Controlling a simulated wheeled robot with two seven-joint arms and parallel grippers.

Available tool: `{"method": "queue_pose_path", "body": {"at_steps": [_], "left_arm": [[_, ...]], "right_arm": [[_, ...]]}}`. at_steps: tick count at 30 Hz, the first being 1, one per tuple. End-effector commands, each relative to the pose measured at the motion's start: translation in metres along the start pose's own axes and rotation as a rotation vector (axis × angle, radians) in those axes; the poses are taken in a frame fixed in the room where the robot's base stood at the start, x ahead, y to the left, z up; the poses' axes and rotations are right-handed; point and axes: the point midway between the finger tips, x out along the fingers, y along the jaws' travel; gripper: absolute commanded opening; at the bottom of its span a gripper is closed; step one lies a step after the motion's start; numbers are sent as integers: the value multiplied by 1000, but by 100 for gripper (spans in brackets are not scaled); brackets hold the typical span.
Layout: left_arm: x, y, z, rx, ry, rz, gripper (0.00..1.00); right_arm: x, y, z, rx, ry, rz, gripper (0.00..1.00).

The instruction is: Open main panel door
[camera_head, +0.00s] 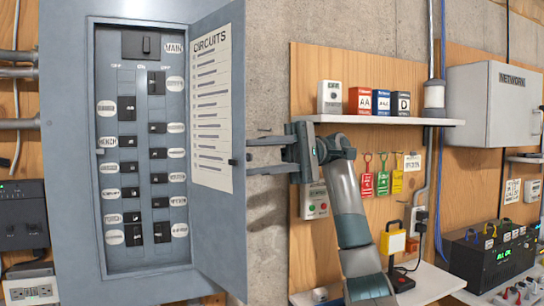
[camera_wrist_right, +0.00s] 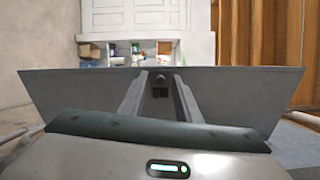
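The main panel (camera_head: 98,200) is a grey-blue box with two columns of breakers and a MAIN switch at the top. Its door (camera_head: 238,215) stands wide open, swung out to the right, with a CIRCUITS list on its inner face. My right gripper (camera_head: 256,155) is at the door's free edge, on its outer side, with two fingers spread apart. In the right wrist view the fingers (camera_wrist_right: 161,85) reach to the grey door (camera_wrist_right: 240,95), with a small dark latch part between them. Contact with the door cannot be told. My left gripper is not in view.
A grey NETWORK cabinet (camera_head: 490,105) is farther right. Outlets and a dark box (camera_head: 20,215) are left of the panel. Bare concrete wall lies behind the gripper.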

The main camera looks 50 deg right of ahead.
Motion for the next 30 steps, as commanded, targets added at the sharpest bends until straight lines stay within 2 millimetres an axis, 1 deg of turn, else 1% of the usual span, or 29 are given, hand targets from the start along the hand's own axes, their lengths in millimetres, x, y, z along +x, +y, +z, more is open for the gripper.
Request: {"method": "queue_pose_path", "body": {"at_steps": [5, 8, 15, 21, 27, 30], "left_arm": [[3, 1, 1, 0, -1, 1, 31], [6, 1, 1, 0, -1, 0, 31], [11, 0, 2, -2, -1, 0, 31], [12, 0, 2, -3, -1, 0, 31], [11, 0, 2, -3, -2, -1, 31], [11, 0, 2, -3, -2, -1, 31]], "right_arm": [[-11, 0, -1, 0, 1, -2, 30], [-23, 0, 0, 0, 1, -2, 30], [-61, 0, 0, -1, 1, -3, 30], [-92, 0, 0, -1, 0, -2, 30], [-111, -1, -1, 0, -1, 0, 30], [-116, 0, -1, 1, 0, 0, 30]]}}
